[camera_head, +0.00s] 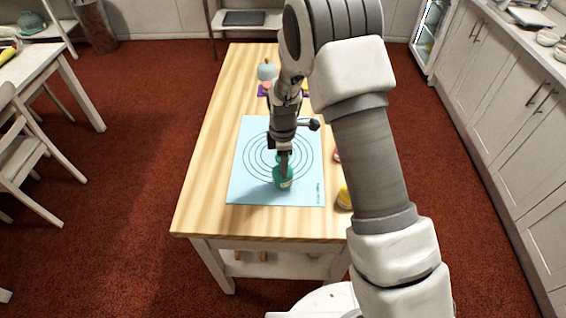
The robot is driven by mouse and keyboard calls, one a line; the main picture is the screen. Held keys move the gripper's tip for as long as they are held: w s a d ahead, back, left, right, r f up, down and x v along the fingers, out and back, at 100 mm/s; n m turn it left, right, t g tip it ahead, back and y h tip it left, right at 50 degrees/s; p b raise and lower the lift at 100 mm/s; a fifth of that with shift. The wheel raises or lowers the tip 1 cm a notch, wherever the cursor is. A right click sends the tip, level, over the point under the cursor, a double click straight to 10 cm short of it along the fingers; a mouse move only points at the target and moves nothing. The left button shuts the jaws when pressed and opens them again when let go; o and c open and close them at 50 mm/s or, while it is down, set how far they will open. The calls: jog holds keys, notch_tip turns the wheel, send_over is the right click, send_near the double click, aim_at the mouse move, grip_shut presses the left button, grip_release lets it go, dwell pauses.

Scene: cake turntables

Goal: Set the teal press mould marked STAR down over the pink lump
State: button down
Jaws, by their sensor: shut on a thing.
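My gripper (284,163) points down over the light blue mat and is shut on the top of a teal mould (284,183). The mould looks upright, over the near part of the mat's printed circles. A small pale label shows on its side, too small to read. I cannot tell whether the mould touches the mat or hangs just above it. I cannot make out a pink lump on the mat; it may be hidden under the mould or behind my gripper.
The light blue mat (247,190) lies on a wooden table (205,205). A pale blue-grey round object (267,71) and a purple item (262,91) stand at the back. A yellow item (344,198) and a reddish one (337,155) sit right of the mat, partly behind my arm.

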jog(key=shift+f+b, duration=1)
jog(key=shift+f, duration=0.35)
grip_release()
jog(key=shift+r+p, duration=1.95)
jog(key=shift+r, duration=1.6)
